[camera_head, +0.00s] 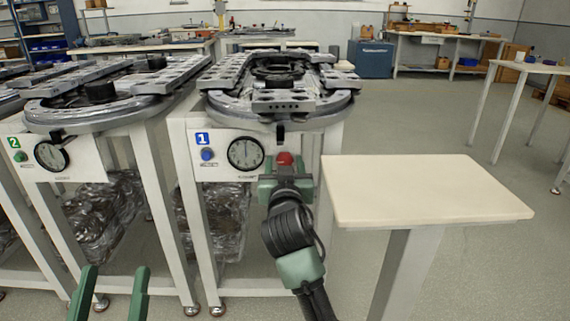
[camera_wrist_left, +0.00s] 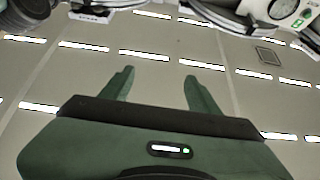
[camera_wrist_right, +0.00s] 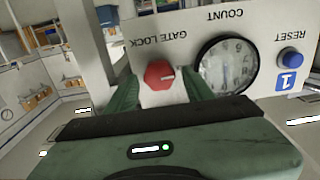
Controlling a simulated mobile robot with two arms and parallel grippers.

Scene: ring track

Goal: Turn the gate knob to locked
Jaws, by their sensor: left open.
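The red gate knob (camera_head: 284,158) is on the white front panel of station 1, right of the round count dial (camera_head: 245,153). In the right wrist view the panel appears upside down, with the knob (camera_wrist_right: 159,75) beside the "GATE LOCK" label. A small pale mark shows on the knob's face; I cannot tell which setting it means. My right gripper (camera_wrist_right: 160,80) is open at the panel, a finger on each side of the knob, with small gaps visible. My left gripper (camera_head: 110,290) is open and empty, low at the front left, away from the panel.
A blue reset button (camera_head: 207,154) sits left of the dial. Station 2 (camera_head: 75,158) stands to the left with its own dial. A cream side table (camera_head: 425,190) stands close right of my right arm. Grey ring tracks (camera_head: 275,100) lie on top. Open floor lies farther right.

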